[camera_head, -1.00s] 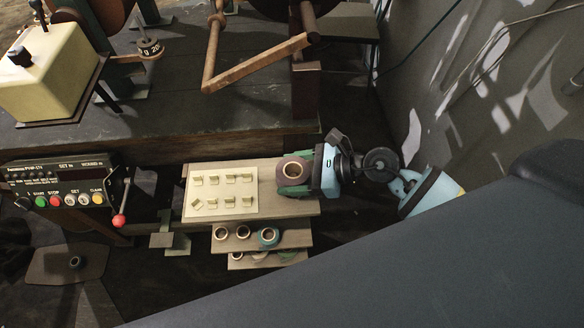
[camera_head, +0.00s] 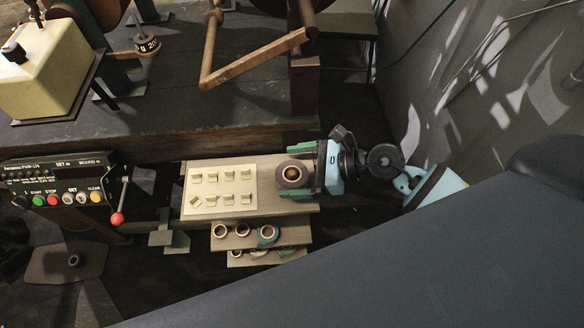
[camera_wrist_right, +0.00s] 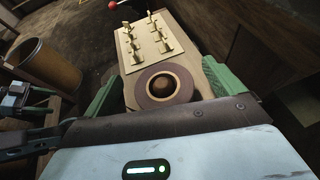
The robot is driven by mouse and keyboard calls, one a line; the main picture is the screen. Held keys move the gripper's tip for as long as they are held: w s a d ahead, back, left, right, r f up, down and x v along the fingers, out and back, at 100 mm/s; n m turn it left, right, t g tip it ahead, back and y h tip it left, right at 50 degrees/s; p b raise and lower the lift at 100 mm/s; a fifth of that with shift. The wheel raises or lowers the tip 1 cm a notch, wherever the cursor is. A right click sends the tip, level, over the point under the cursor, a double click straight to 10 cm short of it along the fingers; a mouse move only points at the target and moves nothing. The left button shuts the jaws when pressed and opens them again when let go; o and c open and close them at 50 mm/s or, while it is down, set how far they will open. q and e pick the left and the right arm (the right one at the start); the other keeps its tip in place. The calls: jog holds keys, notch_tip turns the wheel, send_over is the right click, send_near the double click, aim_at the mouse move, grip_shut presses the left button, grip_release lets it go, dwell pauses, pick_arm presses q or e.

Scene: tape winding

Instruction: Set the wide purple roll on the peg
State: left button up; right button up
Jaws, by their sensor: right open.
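The wide purple roll (camera_head: 291,180), dark purple-brown with a tan core, lies flat at the right end of the wooden board (camera_head: 272,205). It also shows in the right wrist view (camera_wrist_right: 147,98). Its core hole is dark, and I cannot tell whether a peg stands in it. My right gripper (camera_head: 300,171) is open. Its green fingers stand on either side of the roll, with gaps visible in the right wrist view (camera_wrist_right: 165,86).
A cream panel (camera_head: 219,203) with several small blocks sits left of the roll. Lower steps (camera_head: 288,237) hold several smaller rolls. A control box (camera_head: 60,182) with a red-knobbed lever (camera_head: 118,218) stands at the left. The dark bench (camera_head: 170,115) lies behind.

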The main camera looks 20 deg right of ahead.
jog(key=v, duration=0.7)
jog(key=shift+b, duration=0.35)
jog(key=shift+a, duration=0.1)
